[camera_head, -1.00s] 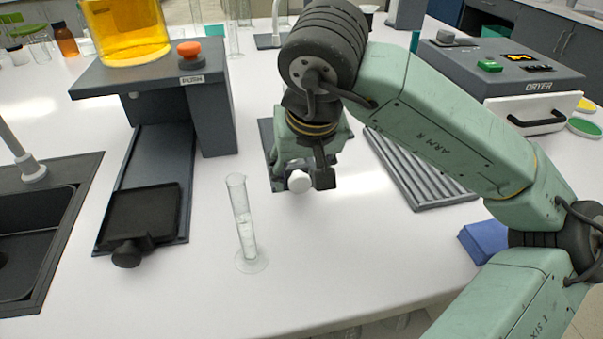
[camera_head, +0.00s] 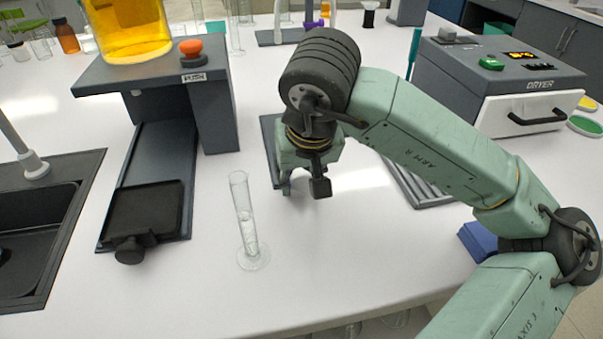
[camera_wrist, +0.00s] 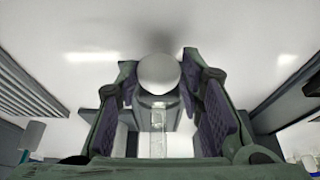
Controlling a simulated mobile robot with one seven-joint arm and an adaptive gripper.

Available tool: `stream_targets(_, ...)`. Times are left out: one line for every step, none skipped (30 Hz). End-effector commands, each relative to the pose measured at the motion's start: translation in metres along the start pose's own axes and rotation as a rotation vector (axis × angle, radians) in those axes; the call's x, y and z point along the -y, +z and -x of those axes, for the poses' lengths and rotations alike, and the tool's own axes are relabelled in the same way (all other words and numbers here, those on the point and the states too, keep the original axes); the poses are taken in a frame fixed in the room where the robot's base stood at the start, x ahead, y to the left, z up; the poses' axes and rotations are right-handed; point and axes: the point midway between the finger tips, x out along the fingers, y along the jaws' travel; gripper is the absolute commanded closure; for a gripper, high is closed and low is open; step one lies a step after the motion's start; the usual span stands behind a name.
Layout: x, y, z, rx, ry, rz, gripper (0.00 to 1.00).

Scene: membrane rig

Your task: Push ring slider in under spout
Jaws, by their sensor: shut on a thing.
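The ring slider seems to be the black square carriage (camera_head: 143,213) with a round black knob (camera_head: 129,251), at the front end of a dark rail (camera_head: 155,160) in the head view. The rail runs back under the dispenser stand (camera_head: 150,80), which bears a vessel of yellow liquid (camera_head: 128,28).
A clear glass cylinder (camera_head: 243,220) stands between the slider and my gripper. A sink (camera_head: 40,230) lies at the left. A ribbed tray (camera_head: 415,182) and the dryer (camera_head: 500,80) are at the right. An orange push button (camera_head: 191,47) tops the stand.

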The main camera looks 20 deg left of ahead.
Motion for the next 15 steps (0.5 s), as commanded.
stream_targets(-0.0008,-0.0001,0.0001,0.0,0.002,-0.002,0.79)
stream_targets(-0.0009,-0.0001,0.0001,0.0,0.002,-0.002,0.81)
stream_targets(-0.0009,-0.0002,0.0002,0.0,0.002,-0.002,0.83)
stream_targets(-0.001,-0.0002,0.0002,0.0,0.002,-0.002,0.85)
stream_targets(-0.001,-0.0002,0.0002,0.0,0.003,-0.002,0.88)
stream_targets(-0.0011,-0.0002,0.0002,0.0,0.003,-0.003,0.9)
stream_targets(-0.0011,-0.0002,0.0002,0.0,0.003,-0.003,0.92)
stream_targets(-0.0012,-0.0002,0.0002,0.0,0.003,-0.003,0.94)
stream_targets(-0.0012,-0.0002,0.0002,0.0,0.003,-0.003,0.97)
stream_targets(-0.0013,-0.0002,0.0002,0.0,0.003,-0.003,0.99)
stream_targets(-0.0013,-0.0002,0.0002,0.0,0.003,-0.003,1.0)
stream_targets(-0.0014,-0.0002,0.0002,0.0,0.003,-0.004,1.0)
stream_targets(-0.0014,-0.0002,0.0002,0.0,0.004,-0.004,1.0)
stream_targets(-0.0015,-0.0002,0.0002,0.0,0.004,-0.004,1.0)
stream_targets(-0.0016,-0.0003,0.0002,0.0,0.004,-0.004,1.0)
